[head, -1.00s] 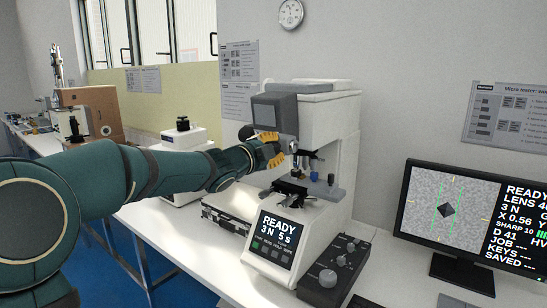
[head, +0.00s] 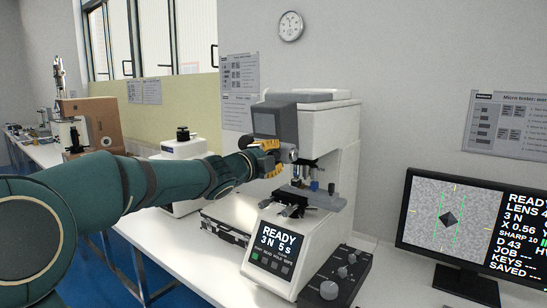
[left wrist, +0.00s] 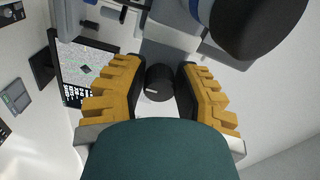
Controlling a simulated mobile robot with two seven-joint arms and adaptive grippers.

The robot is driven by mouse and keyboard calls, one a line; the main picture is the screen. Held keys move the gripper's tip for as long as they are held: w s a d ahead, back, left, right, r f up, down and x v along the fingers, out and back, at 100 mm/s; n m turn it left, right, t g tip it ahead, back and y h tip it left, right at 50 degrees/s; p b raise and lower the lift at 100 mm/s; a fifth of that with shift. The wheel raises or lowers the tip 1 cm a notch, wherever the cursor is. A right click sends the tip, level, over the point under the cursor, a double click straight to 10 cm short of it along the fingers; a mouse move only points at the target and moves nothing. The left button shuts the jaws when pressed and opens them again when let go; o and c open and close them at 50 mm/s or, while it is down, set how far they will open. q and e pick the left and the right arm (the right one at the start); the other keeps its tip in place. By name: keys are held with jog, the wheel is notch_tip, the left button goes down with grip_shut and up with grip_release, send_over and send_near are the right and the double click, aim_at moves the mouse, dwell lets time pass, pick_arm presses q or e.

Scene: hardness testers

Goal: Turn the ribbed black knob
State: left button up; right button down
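The ribbed black knob (left wrist: 158,82) shows in the left wrist view as a dark round knob with a small white mark, between the two fingers. My left gripper (left wrist: 160,88) has yellow, stepped fingers with black pads, one on each side of the knob. In the head view my left gripper (head: 272,160) is at the left side of the white tester's (head: 322,130) head, and the knob is hidden there. My right gripper is not in view.
The tester's front screen (head: 275,247) reads READY. A control box with knobs (head: 340,277) stands beside it. A monitor (head: 470,222) shows a dark diamond mark and green lines. A second white instrument (head: 183,150) stands behind my left arm.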

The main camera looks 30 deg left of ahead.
pick_arm(q)
jog(key=o, duration=0.3)
jog(key=shift+a, duration=0.1)
jog(key=s, duration=1.2)
jog(key=shift+a, duration=0.4)
